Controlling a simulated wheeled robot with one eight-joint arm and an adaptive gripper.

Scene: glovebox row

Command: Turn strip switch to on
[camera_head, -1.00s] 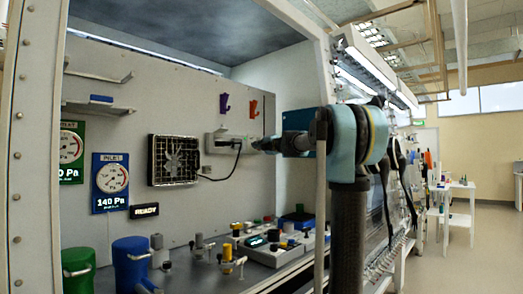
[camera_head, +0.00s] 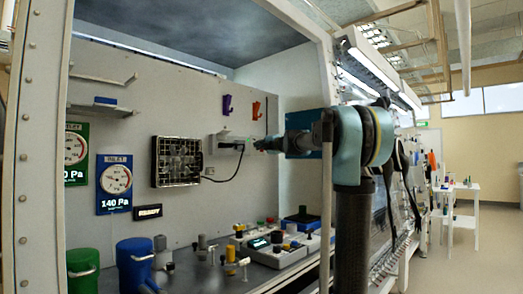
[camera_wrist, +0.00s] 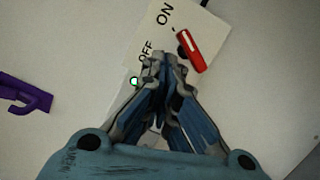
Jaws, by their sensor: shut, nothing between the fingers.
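The power strip (camera_head: 228,142) is a pale box on the back wall, with a black cable. In the wrist view its pale face (camera_wrist: 205,28) carries the words ON and OFF. The red switch lever (camera_wrist: 192,50) with a white stripe sits beside these words, tilted in the picture; its exact setting is hard to tell. A small green light (camera_wrist: 134,81) glows near the left finger. My gripper (camera_head: 259,145) is shut and empty. In the wrist view its fingertips (camera_wrist: 165,62) lie just below left of the lever and cover part of the strip; contact cannot be told.
A fan (camera_head: 177,161) hangs left of the strip. Control boxes (camera_head: 280,248) and valves crowd the bench below. The glovebox frame post (camera_head: 38,150) stands at the left.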

